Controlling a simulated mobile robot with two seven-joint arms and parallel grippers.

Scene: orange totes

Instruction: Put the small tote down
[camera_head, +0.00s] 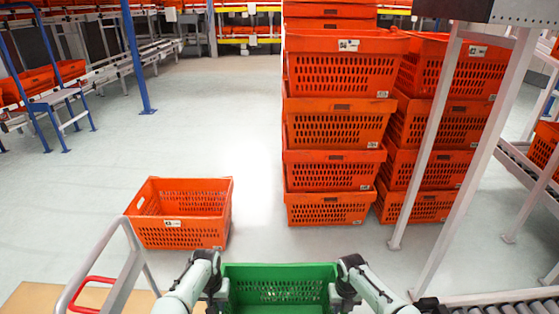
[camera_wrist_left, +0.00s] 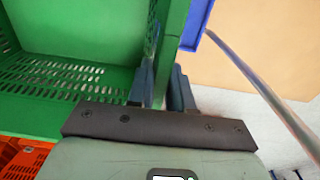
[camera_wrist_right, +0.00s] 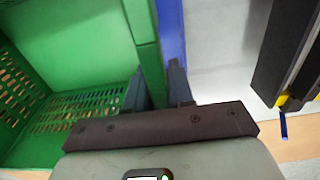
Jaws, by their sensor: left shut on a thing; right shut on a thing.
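A green tote (camera_head: 280,270) with slotted sides is at the bottom centre of the head view, between my two grippers. My left gripper (camera_wrist_left: 163,82) is shut on one side wall of the tote, with a finger on each side of the wall. My right gripper (camera_wrist_right: 157,85) is shut on the opposite side wall in the same way. In the left wrist view the tote's inside (camera_wrist_left: 70,40) looks empty. The tote's underside and what is below it are hidden in the head view.
An orange tote (camera_head: 182,232) stands on the floor at left. Tall stacks of orange totes (camera_head: 340,112) stand ahead, right of centre. A white post frame (camera_head: 425,140) and roller conveyor (camera_head: 505,306) are at right. A grey railing (camera_head: 125,270) is at lower left. Floor (camera_head: 240,110) between is clear.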

